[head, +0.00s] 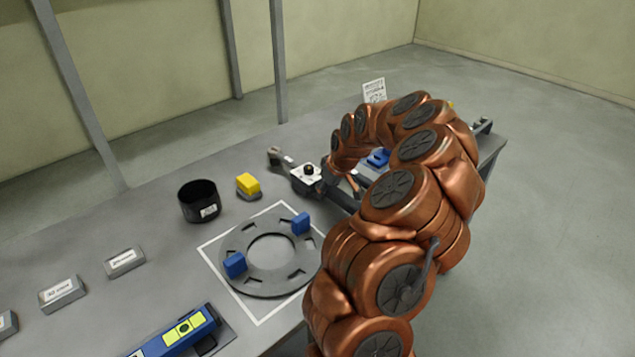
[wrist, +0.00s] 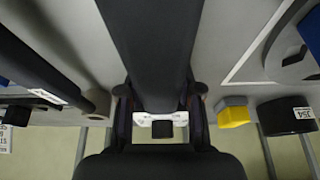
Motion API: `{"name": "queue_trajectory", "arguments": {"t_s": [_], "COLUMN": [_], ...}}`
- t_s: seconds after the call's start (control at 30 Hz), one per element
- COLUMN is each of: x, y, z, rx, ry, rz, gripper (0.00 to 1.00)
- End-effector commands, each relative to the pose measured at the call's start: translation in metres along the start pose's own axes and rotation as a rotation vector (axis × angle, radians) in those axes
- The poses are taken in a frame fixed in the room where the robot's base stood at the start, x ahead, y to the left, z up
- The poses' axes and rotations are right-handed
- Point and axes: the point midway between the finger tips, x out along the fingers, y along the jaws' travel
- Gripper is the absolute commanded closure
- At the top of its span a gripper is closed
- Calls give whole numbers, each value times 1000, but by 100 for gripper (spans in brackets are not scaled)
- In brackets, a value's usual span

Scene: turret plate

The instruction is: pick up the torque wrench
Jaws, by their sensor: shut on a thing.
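The torque wrench (wrist: 152,55) appears in the wrist view as a long dark bar running from the top edge down between the fingers. A pale block with a black knob shows at its near end. My gripper (wrist: 160,106) is shut on this bar, with one dark finger on each side. In the head view the torque wrench (head: 343,201) is a dark bar beside the turret plate, with the pale, black-knobbed block (head: 303,178) at its far end. My arm hides the rest. I cannot tell whether it is clear of the table.
The turret plate (head: 238,284) with two blue blocks lies close by. A black cup (head: 200,203) and a yellow-topped block (head: 248,184) stand left of my gripper. Another grey-headed tool (head: 274,154) lies just behind. A blue level (head: 178,332) is at the front left.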

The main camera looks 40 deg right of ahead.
Motion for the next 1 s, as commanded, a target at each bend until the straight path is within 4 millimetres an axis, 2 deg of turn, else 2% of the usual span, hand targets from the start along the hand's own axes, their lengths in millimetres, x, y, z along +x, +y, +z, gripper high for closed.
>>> {"name": "queue_trajectory", "arguments": {"t_s": [0.03, 0.17, 0.77, 1.0], "x": [0, 0, -2, -18], "y": [0, 0, 0, 1], "z": [0, 0, -1, -9], "rx": [0, 0, 0, -2], "ry": [0, 0, 2, 6], "rz": [0, 0, 1, 5], "gripper": [88, 100, 100, 100]}}
